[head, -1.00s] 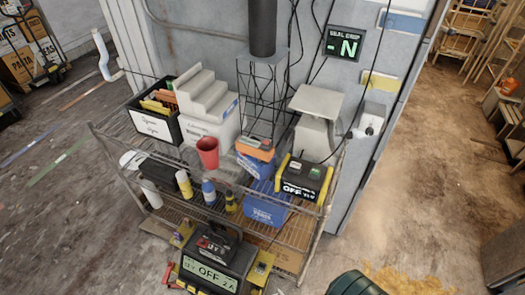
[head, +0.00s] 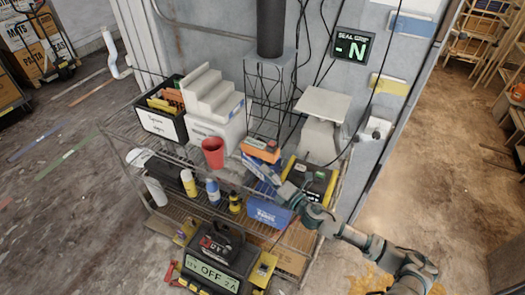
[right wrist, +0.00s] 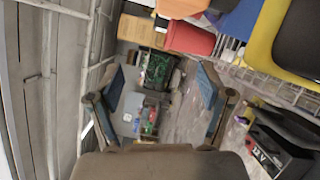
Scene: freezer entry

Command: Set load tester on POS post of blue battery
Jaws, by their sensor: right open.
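A blue box-shaped thing (head: 262,168), apparently the blue battery, sits on the upper wire shelf, with an orange and grey item (head: 260,150) on it. Its posts and POS mark are too small to read. A black and yellow device (head: 318,178) stands to its right; I cannot tell whether this is the load tester. My right gripper (head: 284,194) is open and empty in front of these two, partly hiding both. In the right wrist view its blue-padded fingers (right wrist: 163,95) are spread apart. My left gripper is not in view.
A red cup (head: 213,152) stands left of the battery. Bottles, including a yellow one (head: 188,182), and a blue bin (head: 268,212) are below. Cables hang behind the shelf. The right floor is open.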

